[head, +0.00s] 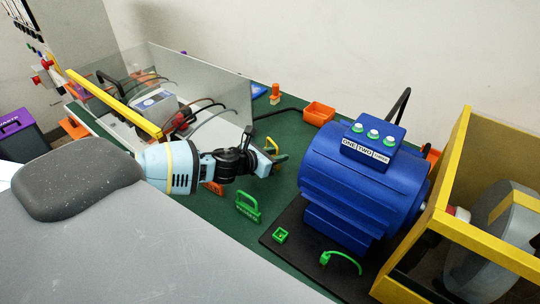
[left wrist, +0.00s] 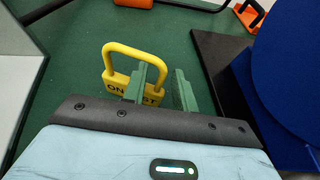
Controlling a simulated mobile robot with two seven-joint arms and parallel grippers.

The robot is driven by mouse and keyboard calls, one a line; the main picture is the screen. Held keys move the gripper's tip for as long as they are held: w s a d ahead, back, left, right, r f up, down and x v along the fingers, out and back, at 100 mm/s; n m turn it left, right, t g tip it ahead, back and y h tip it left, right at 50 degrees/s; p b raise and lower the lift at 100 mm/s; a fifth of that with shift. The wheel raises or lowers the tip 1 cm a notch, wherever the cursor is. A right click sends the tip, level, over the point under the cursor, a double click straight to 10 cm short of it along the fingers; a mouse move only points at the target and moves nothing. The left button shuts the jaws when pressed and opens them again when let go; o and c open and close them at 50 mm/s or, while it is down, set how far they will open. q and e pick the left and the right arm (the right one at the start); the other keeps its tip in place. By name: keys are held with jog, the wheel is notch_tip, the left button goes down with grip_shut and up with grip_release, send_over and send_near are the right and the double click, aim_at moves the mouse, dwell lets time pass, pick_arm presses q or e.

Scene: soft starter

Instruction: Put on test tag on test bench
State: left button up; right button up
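The yellow padlock-shaped test tag (left wrist: 133,75), lettered "ON TEST", stands on the green test bench (left wrist: 75,60) in the left wrist view. In the head view only a bit of the yellow tag (head: 281,158) shows past my gripper. My left gripper (head: 269,160) is low over the bench. Its two green fingers (left wrist: 166,88) are apart with a clear gap between them. The left finger in the wrist view covers part of the tag's lettering; the tag's body lies mostly left of the gap. I cannot tell whether finger and tag touch. My right gripper is not in view.
A blue motor (head: 350,185) stands on a black plate right of my gripper. A green tag (head: 248,207) and an orange tag (head: 213,188) are close by. A clear panel with a yellow edge bar (head: 115,103) rises at left. A yellow-framed guard (head: 455,160) stands at right.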

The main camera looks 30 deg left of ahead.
pick_arm(q)
jog(key=v, duration=1.2)
jog(key=shift+r, duration=0.2)
jog(key=shift+f, duration=0.1)
